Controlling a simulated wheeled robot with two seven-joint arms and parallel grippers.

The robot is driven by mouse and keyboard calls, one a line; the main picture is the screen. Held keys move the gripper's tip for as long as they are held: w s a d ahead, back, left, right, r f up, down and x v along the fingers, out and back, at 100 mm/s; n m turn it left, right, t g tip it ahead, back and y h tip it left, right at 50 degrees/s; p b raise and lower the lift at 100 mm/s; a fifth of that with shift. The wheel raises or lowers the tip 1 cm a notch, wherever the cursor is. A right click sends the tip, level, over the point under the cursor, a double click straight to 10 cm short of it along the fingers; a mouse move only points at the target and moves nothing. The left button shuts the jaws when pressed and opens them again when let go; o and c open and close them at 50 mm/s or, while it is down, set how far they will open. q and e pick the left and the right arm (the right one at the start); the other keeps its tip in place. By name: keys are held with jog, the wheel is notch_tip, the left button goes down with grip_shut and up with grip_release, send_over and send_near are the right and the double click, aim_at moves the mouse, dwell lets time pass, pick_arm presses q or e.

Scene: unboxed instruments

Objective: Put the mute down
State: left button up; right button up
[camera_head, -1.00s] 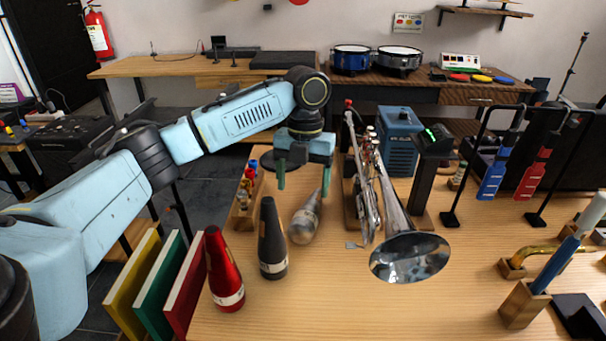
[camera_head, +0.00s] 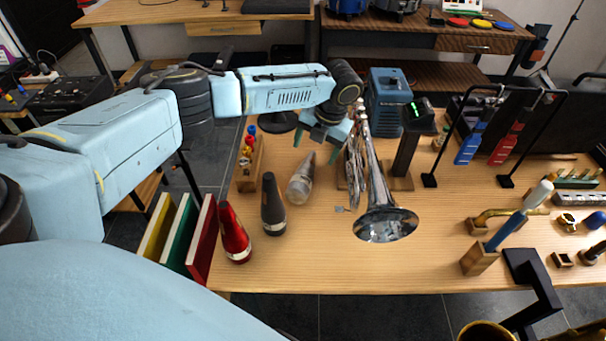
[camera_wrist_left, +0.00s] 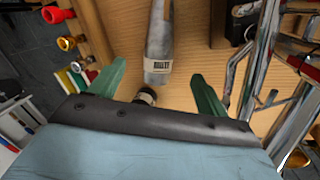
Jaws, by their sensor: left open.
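A silver mute (camera_head: 300,183) stands on the wooden table between the black mute (camera_head: 273,205) and the trumpet (camera_head: 378,205); its narrow end points up. A red mute (camera_head: 234,236) stands further left. My left gripper (camera_head: 317,147) is open and empty, behind and above the silver mute's tip, close to the trumpet. In the left wrist view the silver mute (camera_wrist_left: 160,35) shows beyond the gap between the open green fingers of the gripper (camera_wrist_left: 160,70), apart from both. A small dark piece with a pale band lies partly hidden behind the gripper body. My right gripper is out of view.
The wooden mouthpiece rack (camera_head: 249,165) is left of the silver mute. Coloured books (camera_head: 180,232) stand by the table's left edge. A blue case (camera_head: 388,98) and a black stand (camera_head: 405,150) are behind the trumpet. The table's front middle is clear.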

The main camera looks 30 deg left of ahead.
aim_at(306, 172)
pick_arm(q)
jog(key=x, duration=0.5)
jog(key=shift+f+b, duration=0.15)
jog(key=shift+b, duration=0.2)
jog(key=b+x, duration=0.1)
jog(key=x, duration=0.4)
jog(key=shift+a+f, duration=0.1)
jog(key=shift+f, duration=0.1)
jog(key=shift+a+f, duration=0.1)
jog(key=shift+f, duration=0.3)
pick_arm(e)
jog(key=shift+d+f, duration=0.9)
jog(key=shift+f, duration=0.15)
pick_arm(q)
jog(key=shift+r, duration=0.1)
jog(key=c, duration=1.2)
